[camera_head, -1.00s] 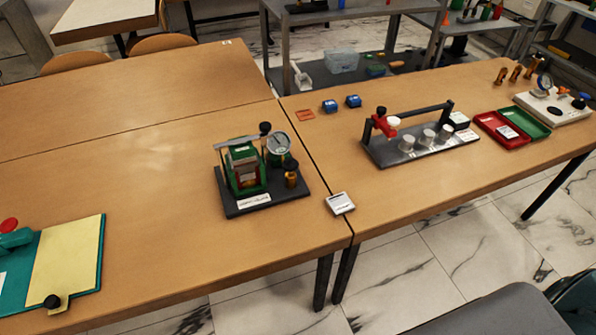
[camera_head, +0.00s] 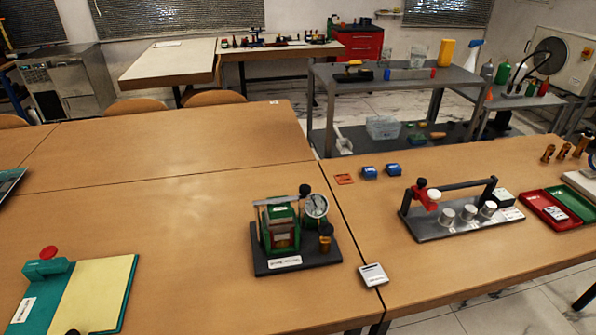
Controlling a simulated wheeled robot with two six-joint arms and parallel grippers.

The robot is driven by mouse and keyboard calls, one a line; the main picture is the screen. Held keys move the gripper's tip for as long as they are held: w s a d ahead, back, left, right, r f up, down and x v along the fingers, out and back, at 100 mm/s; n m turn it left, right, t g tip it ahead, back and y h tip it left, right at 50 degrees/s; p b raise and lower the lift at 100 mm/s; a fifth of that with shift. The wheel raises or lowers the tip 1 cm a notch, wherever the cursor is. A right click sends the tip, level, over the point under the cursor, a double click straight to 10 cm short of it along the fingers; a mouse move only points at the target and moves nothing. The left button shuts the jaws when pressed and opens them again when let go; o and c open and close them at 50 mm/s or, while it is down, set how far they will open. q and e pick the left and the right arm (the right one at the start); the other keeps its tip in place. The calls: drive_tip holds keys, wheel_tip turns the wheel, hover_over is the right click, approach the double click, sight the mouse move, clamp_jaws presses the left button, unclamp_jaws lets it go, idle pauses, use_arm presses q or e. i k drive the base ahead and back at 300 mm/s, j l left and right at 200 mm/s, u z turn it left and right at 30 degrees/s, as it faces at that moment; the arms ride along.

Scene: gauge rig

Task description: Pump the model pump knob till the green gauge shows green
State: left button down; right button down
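A small model pump (camera_head: 281,229) with a green body stands on a black base plate (camera_head: 330,250) near the middle of the table. A round dial gauge (camera_head: 316,206) with a light face and green housing is mounted at its back right. A black knob (camera_head: 305,190) sits at the end of a lever bar on top, close to the gauge. A black and brass fitting (camera_head: 326,236) is at the right of the base. The gauge needle and colour zone are too small to read.
A silver box (camera_head: 373,275) lies right of the pump. A black rig (camera_head: 461,213) with weights and red and green trays (camera_head: 559,208) are farther right. Two blue blocks (camera_head: 369,172) lie behind. A teal and yellow board (camera_head: 78,295) is at front left. The left table is largely clear.

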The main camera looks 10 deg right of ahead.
sight(325, 229)
drive_tip(key=l+u, duration=0.15)
drive_tip(key=l, duration=2)
